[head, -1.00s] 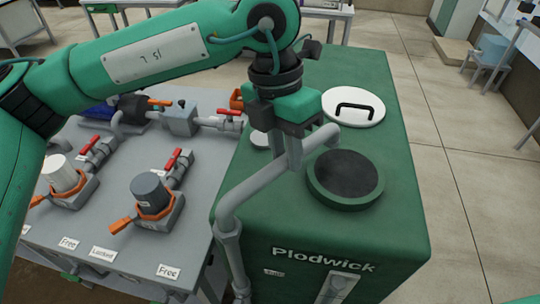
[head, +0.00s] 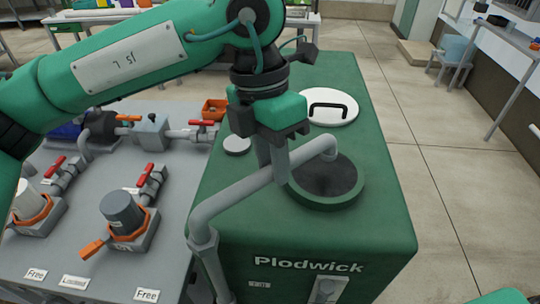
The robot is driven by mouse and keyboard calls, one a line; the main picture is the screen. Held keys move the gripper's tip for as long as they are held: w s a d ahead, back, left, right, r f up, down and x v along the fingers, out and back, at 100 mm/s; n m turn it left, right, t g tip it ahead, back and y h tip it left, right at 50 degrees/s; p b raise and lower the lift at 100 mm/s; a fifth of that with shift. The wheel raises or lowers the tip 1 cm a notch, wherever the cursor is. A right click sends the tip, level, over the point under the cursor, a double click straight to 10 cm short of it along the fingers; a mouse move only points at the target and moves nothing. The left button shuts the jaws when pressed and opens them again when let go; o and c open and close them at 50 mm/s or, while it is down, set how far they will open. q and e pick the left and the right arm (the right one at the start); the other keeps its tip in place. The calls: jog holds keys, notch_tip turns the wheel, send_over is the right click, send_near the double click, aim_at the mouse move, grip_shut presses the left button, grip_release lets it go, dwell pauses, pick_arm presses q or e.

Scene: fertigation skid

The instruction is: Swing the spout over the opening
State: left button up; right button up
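The spout (head: 235,198) is a grey pipe that rises at the tank's near left corner and runs up and right to a bent end. Its end (head: 327,150) shows over the far part of the opening (head: 328,176), a dark round hole with a raised green rim. The height between them is hard to judge. My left gripper (head: 272,160) points down with its fingers on either side of the spout's arm, shut on it. The gripper's body hides part of the pipe. My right gripper is not in view.
The green tank (head: 365,230) marked Plodwick carries a white lid (head: 328,107) with a black handle behind the opening and a small grey cap (head: 237,146). At left, a grey bench (head: 75,240) holds valves with red and orange handles. Open floor lies at right.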

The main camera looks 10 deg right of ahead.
pick_arm(q)
jog(key=o, duration=0.3)
jog(key=shift+s+d, duration=0.1)
jog(key=shift+s, duration=0.05)
jog(key=shift+o, duration=0.2)
jog(key=shift+w+r, duration=0.2)
jog(key=shift+r, duration=0.25)
notch_tip(320, 180, up, 13)
jog(key=w+a+b, duration=0.1)
jog(key=w, duration=0.1)
jog(key=shift+f, duration=0.15)
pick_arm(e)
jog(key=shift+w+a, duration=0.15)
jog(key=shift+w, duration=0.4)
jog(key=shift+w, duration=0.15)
